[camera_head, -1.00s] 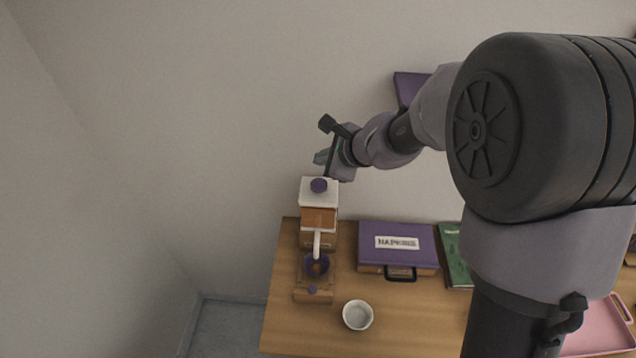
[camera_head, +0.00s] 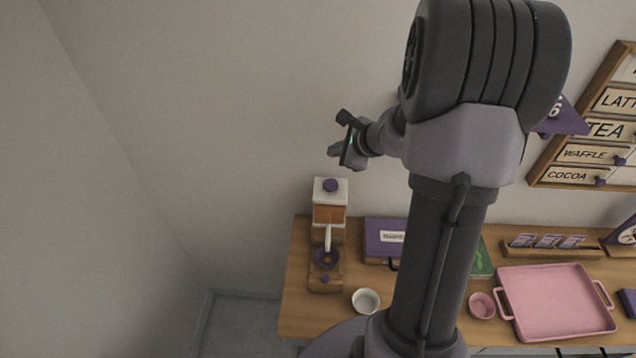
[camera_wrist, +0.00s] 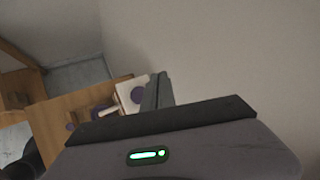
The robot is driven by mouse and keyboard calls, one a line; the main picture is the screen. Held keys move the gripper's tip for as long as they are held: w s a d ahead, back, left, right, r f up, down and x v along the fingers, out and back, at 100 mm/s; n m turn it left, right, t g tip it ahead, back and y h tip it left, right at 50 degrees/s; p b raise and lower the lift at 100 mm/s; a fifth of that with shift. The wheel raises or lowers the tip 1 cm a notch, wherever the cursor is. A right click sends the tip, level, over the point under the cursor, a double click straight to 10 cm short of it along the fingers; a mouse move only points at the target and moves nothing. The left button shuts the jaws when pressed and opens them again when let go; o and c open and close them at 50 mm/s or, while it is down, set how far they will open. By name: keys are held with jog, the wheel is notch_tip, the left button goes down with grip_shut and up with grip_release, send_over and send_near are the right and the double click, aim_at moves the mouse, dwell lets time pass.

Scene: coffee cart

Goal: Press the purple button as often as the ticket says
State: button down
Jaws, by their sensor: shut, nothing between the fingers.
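The dispenser (camera_head: 329,214) has a white top, an orange-brown middle and a wooden base at the left of the counter. A purple knob (camera_head: 330,185) is on its top, and a small purple button (camera_head: 325,279) is on the front of its base. The dispenser's white top (camera_wrist: 126,100) also shows in the wrist view. My gripper (camera_head: 335,150) is shut and empty, in the air above the dispenser and apart from it. Its fingers (camera_wrist: 157,92) show in the wrist view. A purple sign (camera_head: 566,118) on the wall shows a 6; I cannot tell whether it is the ticket.
A white bowl (camera_head: 366,310) stands right of the dispenser. A purple napkin box (camera_head: 382,224) is behind it, partly hidden by my arm. A pink tray (camera_head: 555,300), a pink cup (camera_head: 481,305) and a card rack (camera_head: 580,252) are at the right. A menu board (camera_head: 535,178) hangs above.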

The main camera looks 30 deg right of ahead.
aim_at(329, 181)
jog(key=shift+f, duration=0.1)
notch_tip(329, 181, down, 8)
jog(key=b, duration=0.7)
jog(key=shift+f, duration=0.35)
jog(key=shift+f+b, duration=0.1)
jog(key=shift+b, duration=0.25)
dwell(1.1)
jog(key=shift+f+b, duration=0.3)
jog(key=shift+b, duration=0.15)
jog(key=shift+a+f+b, duration=0.1)
jog(key=shift+f+b, duration=0.7)
jog(key=shift+b, duration=0.1)
dwell(0.8)
jog(key=shift+r+p, duration=0.9)
jog(key=shift+r, duration=0.35)
